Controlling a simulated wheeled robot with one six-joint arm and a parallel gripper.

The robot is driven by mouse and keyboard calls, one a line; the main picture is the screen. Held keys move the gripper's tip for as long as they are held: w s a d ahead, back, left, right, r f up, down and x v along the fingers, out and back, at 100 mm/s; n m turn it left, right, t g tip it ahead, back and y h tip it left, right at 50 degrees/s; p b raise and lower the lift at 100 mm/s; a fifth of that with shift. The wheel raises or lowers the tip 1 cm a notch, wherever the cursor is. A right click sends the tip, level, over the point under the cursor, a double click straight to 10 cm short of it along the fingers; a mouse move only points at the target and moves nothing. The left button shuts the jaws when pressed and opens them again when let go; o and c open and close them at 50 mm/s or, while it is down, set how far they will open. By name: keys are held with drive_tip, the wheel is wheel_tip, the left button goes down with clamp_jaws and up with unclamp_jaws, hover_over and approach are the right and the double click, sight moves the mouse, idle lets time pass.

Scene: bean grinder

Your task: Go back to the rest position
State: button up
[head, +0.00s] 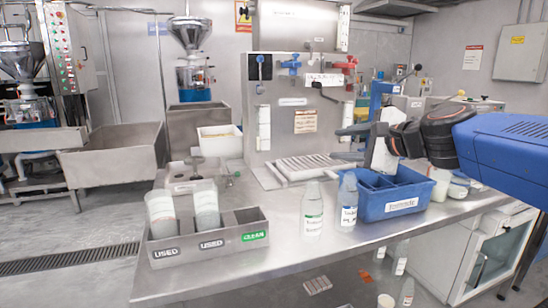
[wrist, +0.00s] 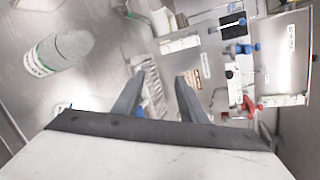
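My gripper (head: 348,133) is raised above the steel table, over the left part of the blue bin and in front of the grey panel. In the wrist view its two dark fingers (wrist: 158,90) stand apart with nothing between them. The gripper is open and empty. My arm reaches in from the right edge of the head view.
A panel (head: 300,122) with coloured valves rises behind.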

drive_tip(key=s+d+f+n+g+h, duration=0.2)
drive_tip(key=s+d+f+n, duration=0.1)
drive_tip(key=s+f+n, duration=0.3)
drive_tip(key=s+d+f+n+g+h, duration=0.2)
drive_tip(key=s+f+n, duration=0.4)
drive_tip(key=s+f, duration=0.5)
drive_tip(key=s+d+f+n+g+h, duration=0.3)
drive_tip(key=s+f, duration=0.6)
drive_tip(key=f, duration=0.3)
drive_tip(key=d+n+g, duration=0.1)
drive_tip(key=d+n, duration=0.1)
drive_tip(key=shift+d+n, duration=0.25)
drive_tip(key=shift+n, duration=0.15)
